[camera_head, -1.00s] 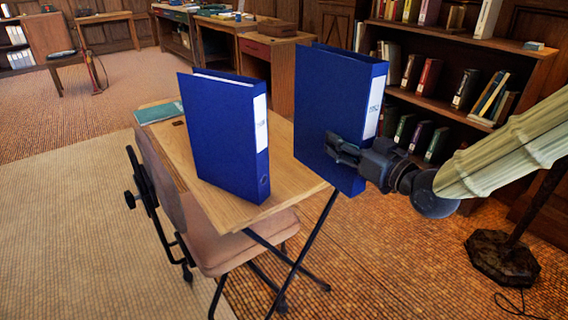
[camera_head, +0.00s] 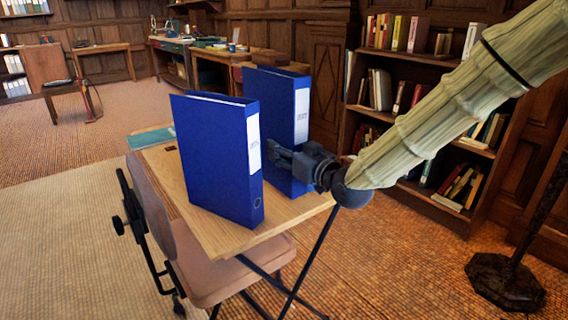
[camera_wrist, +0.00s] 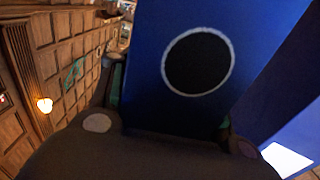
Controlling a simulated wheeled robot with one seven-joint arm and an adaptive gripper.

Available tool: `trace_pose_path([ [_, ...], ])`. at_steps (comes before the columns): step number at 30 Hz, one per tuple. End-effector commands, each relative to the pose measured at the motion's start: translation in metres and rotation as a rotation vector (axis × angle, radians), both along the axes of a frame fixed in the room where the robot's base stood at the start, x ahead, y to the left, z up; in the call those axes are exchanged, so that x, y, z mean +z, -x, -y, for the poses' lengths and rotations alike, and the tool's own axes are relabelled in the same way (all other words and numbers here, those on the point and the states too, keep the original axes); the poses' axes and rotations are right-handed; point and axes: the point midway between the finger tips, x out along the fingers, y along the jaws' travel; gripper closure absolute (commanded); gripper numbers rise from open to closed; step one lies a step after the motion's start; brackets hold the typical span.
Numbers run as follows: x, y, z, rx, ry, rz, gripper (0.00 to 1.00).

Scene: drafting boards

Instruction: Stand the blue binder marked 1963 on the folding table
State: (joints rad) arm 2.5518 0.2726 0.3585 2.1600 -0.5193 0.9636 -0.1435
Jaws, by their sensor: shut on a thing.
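A blue binder (camera_head: 300,112) with a white spine label is held upright by my gripper (camera_head: 282,158), which is shut on its lower spine part. This binder is over the right part of the folding table (camera_head: 215,232); whether its bottom touches the top is hidden. In the wrist view the held binder (camera_wrist: 160,85) fills the middle, with its dark round finger hole. A second blue binder (camera_head: 215,150) stands upright on the table, in front and to the left. The label writing is too small to read on both.
A teal book (camera_head: 152,138) lies at the table's back left. A chair (camera_head: 225,272) is tucked at the near left side. A bookcase (camera_head: 425,60) and a dark lamp stand (camera_head: 505,280) are at the right.

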Motion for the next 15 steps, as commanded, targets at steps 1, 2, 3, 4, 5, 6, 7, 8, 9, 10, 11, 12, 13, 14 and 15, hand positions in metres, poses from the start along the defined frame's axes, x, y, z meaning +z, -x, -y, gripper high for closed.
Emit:
trace_pose_path([
  [1, 0.000, -0.001, -0.001, 0.000, -0.001, 0.002, 0.98],
  [2, -0.002, -0.001, -0.001, 0.000, -0.001, 0.002, 0.98],
  [3, -0.005, -0.001, -0.001, 0.000, -0.001, 0.001, 0.98],
  [4, -0.008, -0.001, -0.001, 0.000, -0.001, 0.001, 0.98],
  [5, -0.012, -0.001, -0.001, 0.000, -0.001, 0.000, 0.98],
  [6, -0.017, 0.000, -0.001, 0.000, -0.001, 0.000, 0.98],
  [7, -0.021, 0.000, -0.001, 0.000, -0.001, 0.000, 0.98],
  [8, -0.025, 0.000, -0.001, 0.000, -0.001, 0.000, 0.98],
  [9, -0.029, 0.000, -0.001, 0.000, -0.001, 0.000, 0.98],
  [10, -0.032, 0.000, -0.001, 0.001, -0.001, 0.001, 0.98],
  [11, -0.033, 0.000, -0.001, 0.001, -0.001, 0.002, 0.98],
  [12, -0.034, 0.000, -0.001, 0.001, -0.001, 0.002, 0.98],
  [13, -0.034, 0.000, 0.000, 0.001, 0.000, 0.002, 0.98],
  [14, -0.034, 0.000, 0.000, 0.001, -0.001, 0.003, 0.98],
  [15, -0.033, 0.000, 0.000, 0.000, -0.001, 0.003, 0.98],
])
